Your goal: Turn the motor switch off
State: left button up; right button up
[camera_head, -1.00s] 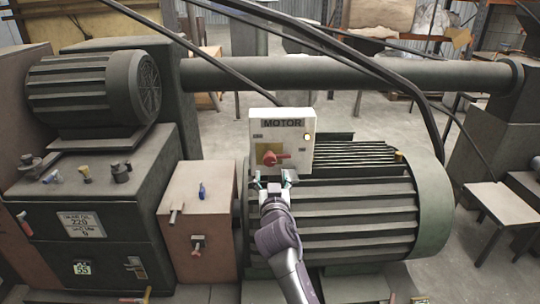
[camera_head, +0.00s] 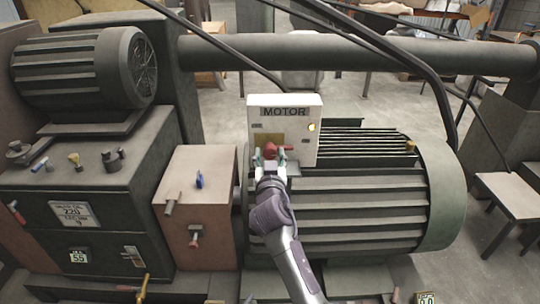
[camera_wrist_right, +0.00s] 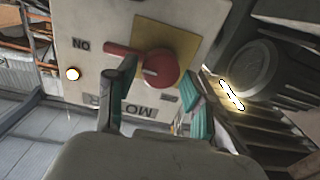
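A small indicator light (camera_wrist_right: 73,74) on the box is lit. My right gripper (camera_head: 270,157) is open at the switch, its fingers apart. In the wrist view one fingertip is at the handle; whether it touches cannot be told. My left gripper is not in view.
A brown box with small levers (camera_head: 198,195) stands left of the motor. A dark control cabinet (camera_head: 85,210) with knobs is further left. Black cables (camera_head: 400,75) and a thick pipe (camera_head: 330,52) run behind the motor box.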

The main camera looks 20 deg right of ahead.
jog(key=c, duration=0.7)
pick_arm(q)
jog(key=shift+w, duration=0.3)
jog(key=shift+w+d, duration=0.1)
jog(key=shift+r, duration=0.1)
pick_arm(e)
jog(key=shift+n, duration=0.3)
jog(key=n, duration=0.3)
jog(key=shift+w+n+p, duration=0.1)
jog(key=shift+n+p, duration=0.25)
jog(key=shift+n, duration=0.05)
jog(key=n+p, duration=0.1)
jog(key=n, duration=0.3)
jog(key=n+p, duration=0.1)
jog(key=n, duration=0.4)
jog(key=shift+a, duration=0.1)
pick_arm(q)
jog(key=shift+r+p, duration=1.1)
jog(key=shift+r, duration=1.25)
pick_arm(e)
jog(key=shift+f+n, duration=0.15)
jog(key=shift+n, duration=2.05)
